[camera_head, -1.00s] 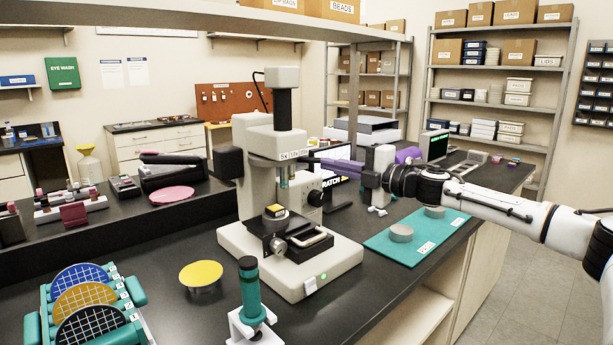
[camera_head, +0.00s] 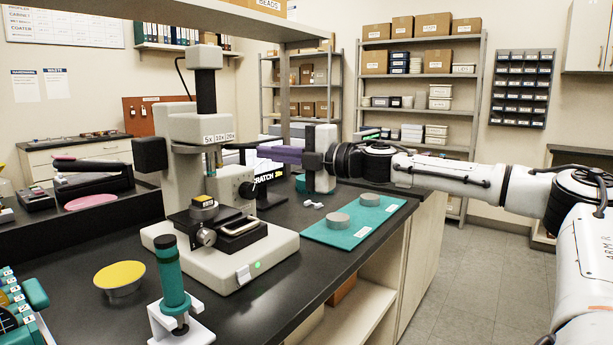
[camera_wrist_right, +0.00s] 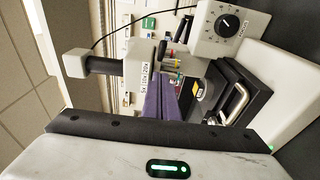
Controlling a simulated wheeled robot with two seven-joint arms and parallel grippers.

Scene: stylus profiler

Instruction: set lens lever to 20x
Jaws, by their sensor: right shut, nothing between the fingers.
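The profiler (camera_head: 186,122) stands on the bench, a cream machine with a black column. Its head carries a 5x, 10x, 20x label (camera_head: 218,138), which also shows in the wrist view (camera_wrist_right: 144,84). Coloured objectives (camera_wrist_right: 173,66) hang under that head. A short dark bar (camera_wrist_right: 162,50) beside them may be the lens lever; I cannot tell its setting. My right gripper (camera_head: 260,152) is shut and empty, its purple fingers pointing left just right of and below the label. In the wrist view its fingertips (camera_wrist_right: 160,82) overlap the head near the objectives; contact is unclear. My left gripper is out of view.
A sample (camera_head: 204,201) sits on the profiler's stage. A teal mat (camera_head: 325,234) with grey discs lies at right. A yellow disc (camera_head: 120,275) and a teal-handled tool (camera_head: 171,275) stand in front.

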